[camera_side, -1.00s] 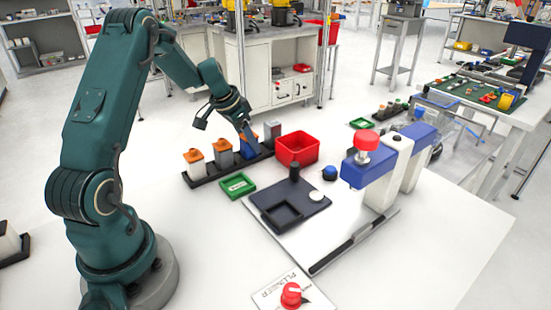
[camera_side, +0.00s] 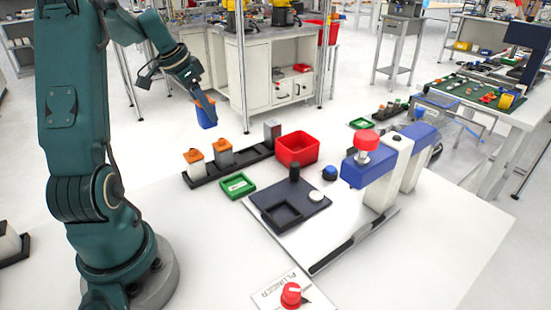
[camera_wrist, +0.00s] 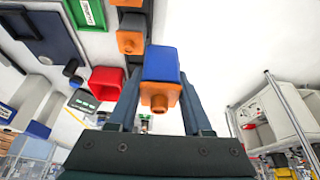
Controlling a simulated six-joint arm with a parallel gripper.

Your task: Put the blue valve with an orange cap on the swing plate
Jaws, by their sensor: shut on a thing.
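The blue valve with an orange cap is between my gripper's fingers, held in the air above and behind the black rack (camera_side: 234,165). In the side view the blue valve (camera_side: 206,115) shows mostly its blue body below my gripper (camera_side: 207,101). In the wrist view the blue valve (camera_wrist: 161,66) has its orange cap toward the camera, and my gripper (camera_wrist: 158,102) is shut on it. The swing plate (camera_side: 291,205) is a dark plate with a square recess, lying on the white base at the table's middle. Its recess looks empty.
The rack holds a white valve (camera_side: 195,164), a grey valve (camera_side: 224,153), both orange-capped, and a grey block (camera_side: 271,133). A red bin (camera_side: 297,149) and a green tray (camera_side: 238,186) stand near the plate. A blue press head (camera_side: 368,171) stands right of the plate.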

